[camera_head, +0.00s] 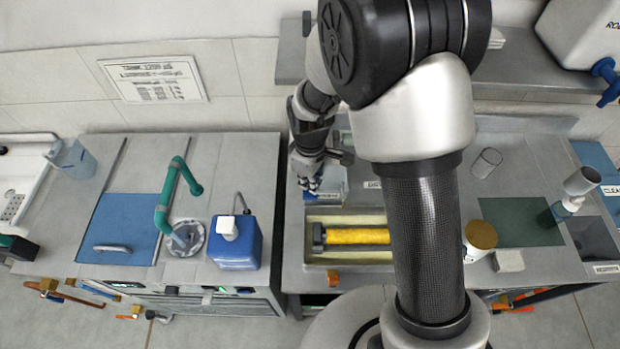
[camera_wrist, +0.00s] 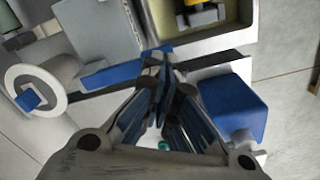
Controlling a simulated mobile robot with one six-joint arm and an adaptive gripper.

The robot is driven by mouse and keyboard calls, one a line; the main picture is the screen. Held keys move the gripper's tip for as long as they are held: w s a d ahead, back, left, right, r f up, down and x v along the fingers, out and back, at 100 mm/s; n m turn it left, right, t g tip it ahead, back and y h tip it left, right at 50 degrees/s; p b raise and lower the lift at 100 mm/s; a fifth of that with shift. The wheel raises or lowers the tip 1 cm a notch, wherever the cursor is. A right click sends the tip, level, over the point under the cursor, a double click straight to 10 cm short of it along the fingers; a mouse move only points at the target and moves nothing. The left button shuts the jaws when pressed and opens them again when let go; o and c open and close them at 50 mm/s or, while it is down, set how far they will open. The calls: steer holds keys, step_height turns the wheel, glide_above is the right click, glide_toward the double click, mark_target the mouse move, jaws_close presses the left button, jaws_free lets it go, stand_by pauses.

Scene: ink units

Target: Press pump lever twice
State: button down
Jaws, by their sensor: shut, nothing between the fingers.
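In the head view my gripper (camera_head: 311,185) points down at the back left of the right-hand counter, behind the tray. Its fingers are together and empty, and the wrist view (camera_wrist: 162,72) shows them too. A dark bar (camera_wrist: 215,60) crosses behind the fingertips in the wrist view. It may be the pump lever; I cannot tell whether the fingers touch it. A blue strip (camera_wrist: 125,67) lies beside it, and a white disc (camera_wrist: 20,82) with a blue centre is at the left. A blue container (camera_head: 236,252) with a white top stands on the left counter and shows in the wrist view (camera_wrist: 230,103).
A pale tray (camera_head: 312,215) holds a yellow cylinder (camera_head: 358,236) in front of my gripper. A green curved pipe (camera_head: 162,195) rises over a drain on the left counter. A gap separates the two counters. Glassware (camera_head: 486,162) stands to the right of my arm.

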steer(key=shift+f, duration=0.15)
steer(key=shift+f+b, duration=1.55)
steer(key=shift+f, duration=0.35)
steer(key=shift+r, duration=0.15)
steer(key=shift+r+p, duration=1.45)
steer(key=shift+r, duration=0.5)
step_height(320, 180, up, 6)
steer(key=p, duration=0.4)
